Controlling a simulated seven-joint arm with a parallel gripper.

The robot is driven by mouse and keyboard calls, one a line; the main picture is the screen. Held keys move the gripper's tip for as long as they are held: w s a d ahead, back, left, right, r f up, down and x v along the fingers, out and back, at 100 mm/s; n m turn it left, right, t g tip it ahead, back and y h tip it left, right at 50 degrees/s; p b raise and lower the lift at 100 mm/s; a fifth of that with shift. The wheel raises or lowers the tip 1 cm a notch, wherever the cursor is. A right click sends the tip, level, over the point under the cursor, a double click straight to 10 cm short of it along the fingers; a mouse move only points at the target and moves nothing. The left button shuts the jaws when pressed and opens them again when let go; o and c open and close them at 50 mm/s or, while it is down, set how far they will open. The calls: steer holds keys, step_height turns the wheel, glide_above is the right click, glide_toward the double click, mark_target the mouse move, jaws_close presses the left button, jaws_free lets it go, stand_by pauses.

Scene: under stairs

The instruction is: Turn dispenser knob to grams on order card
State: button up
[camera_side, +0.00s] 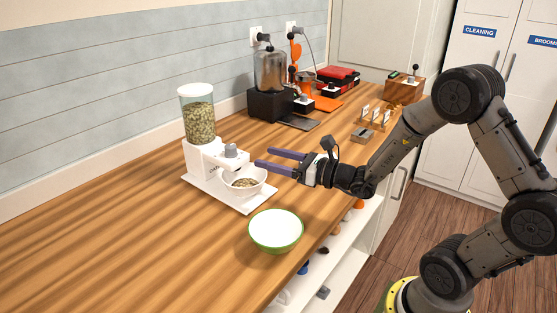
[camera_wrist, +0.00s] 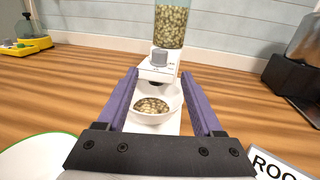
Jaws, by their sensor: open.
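The dispenser (camera_side: 199,157) is white, with a clear hopper of green pellets (camera_side: 198,122) on top. Its grey knob (camera_side: 231,151) sits on the front; in the wrist view the knob (camera_wrist: 159,57) lies straight ahead, just beyond the fingertips. Marks beside it are too small to read. My gripper (camera_side: 265,157) is open and empty, its purple fingers pointing at the dispenser, apart from the knob. In the wrist view the gripper (camera_wrist: 160,74) frames a white bowl of pellets (camera_wrist: 171,115) under the spout. I cannot tell which card is the order card; a partly cut-off card (camera_wrist: 285,166) reads "ROO".
A green-rimmed white bowl (camera_side: 275,229) stands near the counter's front edge. A dark machine with a clear jar (camera_side: 270,72), an orange press (camera_side: 296,60) and a wooden card stand (camera_side: 372,123) are farther back.

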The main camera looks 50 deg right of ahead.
steer(key=shift+s+d, duration=0.15)
steer(key=shift+s, duration=0.75)
steer(key=w+a+r+n+g+y, duration=0.2)
steer(key=w+r+n+g+y, duration=0.15)
steer(key=r+n+y, duration=0.35)
steer(key=w+a+r+n+g+y, duration=0.1)
steer(key=w+r+n+g+y, duration=0.25)
steer(key=r+y, duration=0.5)
steer(key=w+d+f+n+g, duration=0.2)
steer(key=d+f+n+g, duration=0.2)
steer(key=d+f+g, duration=0.25)
steer(key=h, duration=0.1)
glide_toward(231, 150)
steer(key=shift+m+g, duration=0.35)
steer(key=shift+m, duration=0.1)
steer(key=w+a, duration=0.1)
steer(key=a, duration=0.2)
steer(key=w+a, duration=0.1)
steer(key=a, duration=0.1)
steer(key=w+a, duration=0.1)
steer(key=a, duration=0.2)
steer(key=shift+w+a+f, duration=0.2)
steer(key=shift+a+f, duration=0.1)
steer(key=shift+c, duration=0.3)
